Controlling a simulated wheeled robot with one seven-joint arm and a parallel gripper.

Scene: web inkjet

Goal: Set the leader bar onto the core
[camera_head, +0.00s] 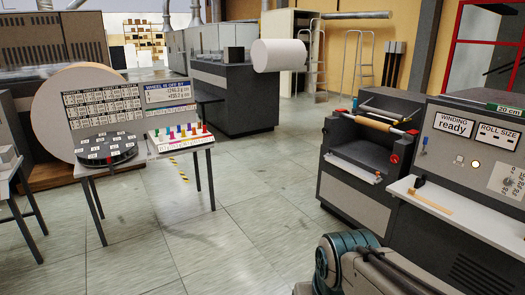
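A tan roller that looks like the core (376,122) lies across the top of the dark winding machine (350,195) at right. A pale bar with a red end, possibly the leader bar (352,168), lies across the machine's front, below the core and apart from it. I cannot tell for certain which piece is the leader bar. A thin tan strip (432,202) also lies on the white shelf to the right. My arm shows at the bottom edge, in front of the machine, but my gripper is out of view.
The white shelf (480,208) juts out below a control panel (468,140) reading "WINDING ready". At left stand a table with a dark round carousel (106,150), colored pegs (184,131) and a large paper roll (50,112). The tiled floor (235,215) between is clear.

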